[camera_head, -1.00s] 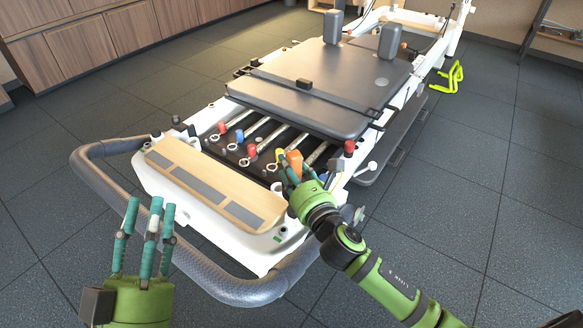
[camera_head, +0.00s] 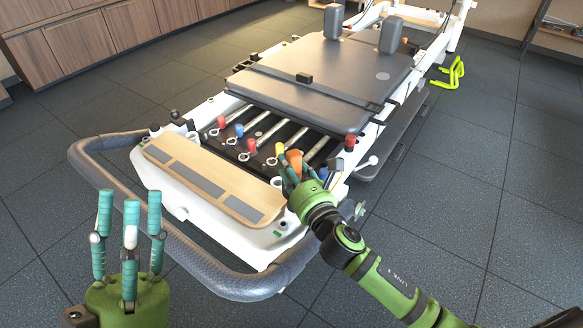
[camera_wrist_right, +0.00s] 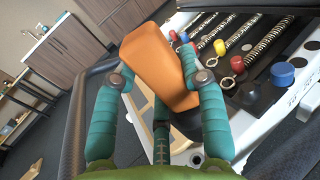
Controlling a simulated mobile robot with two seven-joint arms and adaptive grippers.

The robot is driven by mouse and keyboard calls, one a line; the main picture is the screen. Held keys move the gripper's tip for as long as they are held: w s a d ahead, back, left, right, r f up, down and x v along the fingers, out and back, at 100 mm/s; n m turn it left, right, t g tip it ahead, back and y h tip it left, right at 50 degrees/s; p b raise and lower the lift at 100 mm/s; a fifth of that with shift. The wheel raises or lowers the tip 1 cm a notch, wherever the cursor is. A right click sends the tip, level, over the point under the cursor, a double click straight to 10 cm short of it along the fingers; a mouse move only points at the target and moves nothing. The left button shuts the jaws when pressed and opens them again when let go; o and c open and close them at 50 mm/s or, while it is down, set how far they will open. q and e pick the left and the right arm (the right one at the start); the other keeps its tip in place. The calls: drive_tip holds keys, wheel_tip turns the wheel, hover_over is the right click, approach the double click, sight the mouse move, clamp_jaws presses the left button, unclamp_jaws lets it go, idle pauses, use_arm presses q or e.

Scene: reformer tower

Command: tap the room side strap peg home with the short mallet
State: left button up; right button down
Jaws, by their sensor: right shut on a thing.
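My right gripper (camera_head: 290,172) is shut on an orange block-shaped thing that appears to be the short mallet (camera_head: 295,160). It is held over the front right part of the reformer, beside the spring bar. In the right wrist view the orange mallet (camera_wrist_right: 160,65) fills the space between the teal fingers; its lower end is hidden. My left gripper (camera_head: 128,225) is open and empty at the lower left, fingers pointing up, clear of the frame. A dark strap (camera_head: 318,92) crosses the carriage. I cannot tell which peg is the room side strap peg.
A wooden footboard (camera_head: 215,180) and a grey curved bar (camera_head: 215,277) lie in front. Dark floor (camera_head: 470,220) is clear at right.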

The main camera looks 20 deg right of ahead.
drive_tip(key=shift+r, duration=0.15)
drive_tip(key=shift+p, duration=0.35)
wheel_tip(320, 180, down, 5)
drive_tip(key=b, duration=0.3)
drive_tip(key=shift+r+b, duration=0.15)
drive_tip(key=shift+b, duration=0.15)
drive_tip(key=shift+r, duration=0.1)
wheel_tip(320, 180, up, 4)
drive_tip(key=p, duration=0.4)
drive_tip(key=shift+p, duration=0.3)
drive_tip(key=shift+f, duration=0.2)
